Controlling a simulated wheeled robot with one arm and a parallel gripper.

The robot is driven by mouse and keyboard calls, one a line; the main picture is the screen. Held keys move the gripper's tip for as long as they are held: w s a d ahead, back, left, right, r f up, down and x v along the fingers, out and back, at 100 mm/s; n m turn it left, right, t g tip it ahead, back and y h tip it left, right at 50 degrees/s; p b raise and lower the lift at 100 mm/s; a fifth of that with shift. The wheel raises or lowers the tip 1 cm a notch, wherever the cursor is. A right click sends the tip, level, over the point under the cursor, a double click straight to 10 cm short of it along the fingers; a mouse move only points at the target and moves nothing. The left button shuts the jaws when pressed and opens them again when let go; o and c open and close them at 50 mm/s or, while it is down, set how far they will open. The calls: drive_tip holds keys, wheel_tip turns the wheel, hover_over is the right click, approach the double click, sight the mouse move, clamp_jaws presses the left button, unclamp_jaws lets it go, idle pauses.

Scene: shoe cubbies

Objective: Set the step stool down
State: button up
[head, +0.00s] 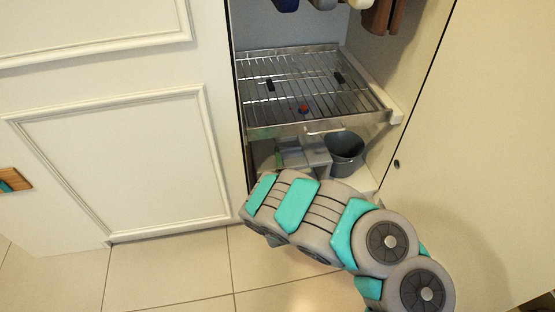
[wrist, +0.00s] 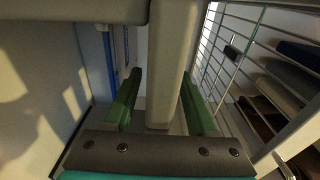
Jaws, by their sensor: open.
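The grey step stool (head: 312,150) is in the low compartment of the cupboard, under the wire rack; my arm and the rack's front edge hide much of it. In the wrist view a pale grey bar, seemingly part of the stool (wrist: 174,60), runs between my fingers. My gripper (wrist: 160,98) is open, with a green finger on either side of the bar and gaps showing beside it. Whether the stool's feet all rest on the cupboard floor is hidden.
A dark grey bucket (head: 346,150) stands just right of the stool. The wire rack (head: 300,80) is close above, and shoes (head: 378,16) sit higher up. A blue pole (wrist: 108,55) shows in the wrist view. The tiled floor (head: 165,270) in front is clear.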

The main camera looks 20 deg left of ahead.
drive_tip(key=shift+r, duration=0.1)
drive_tip(key=shift+s+p, duration=0.2)
drive_tip(key=shift+p, duration=0.15)
drive_tip(key=p+v, duration=0.2)
drive_tip(key=v, duration=0.9)
drive_tip(key=shift+s+d, duration=0.2)
drive_tip(key=shift+s, duration=0.1)
